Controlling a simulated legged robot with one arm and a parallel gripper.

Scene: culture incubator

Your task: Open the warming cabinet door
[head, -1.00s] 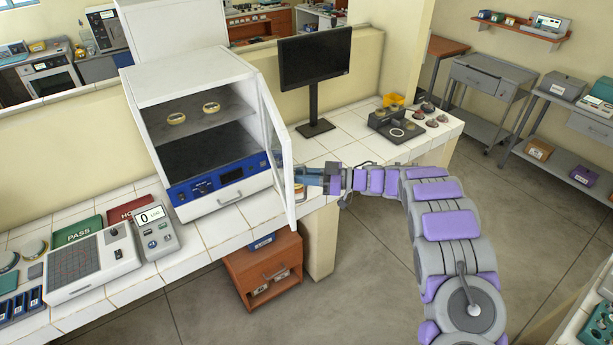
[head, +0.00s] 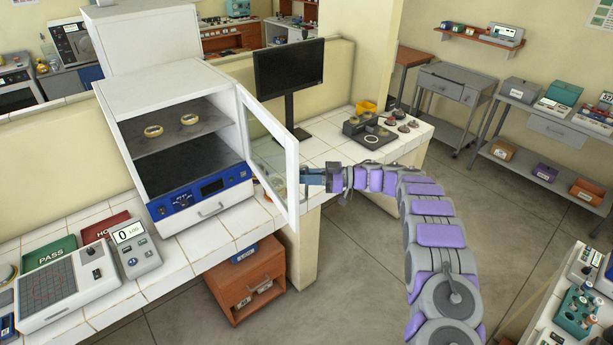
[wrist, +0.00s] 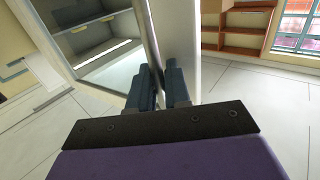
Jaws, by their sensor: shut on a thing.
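The white warming cabinet (head: 160,92) stands on the tiled bench with its front open, showing two dishes (head: 153,131) on its upper shelf. Its glass-paned door (head: 291,170) is hinged on the right side and stands swung outward, clear of the opening. My gripper (head: 306,180) is at the door's free edge, on its right. In the wrist view my gripper (wrist: 160,82) has its two fingers closed about the door edge (wrist: 148,40). The exact contact point is partly hidden by the fingers.
A monitor (head: 289,78) stands behind the door on the bench. A scale (head: 66,287) and a handheld meter (head: 135,248) lie at the left front. An orange-brown drawer unit (head: 247,284) sits under the bench.

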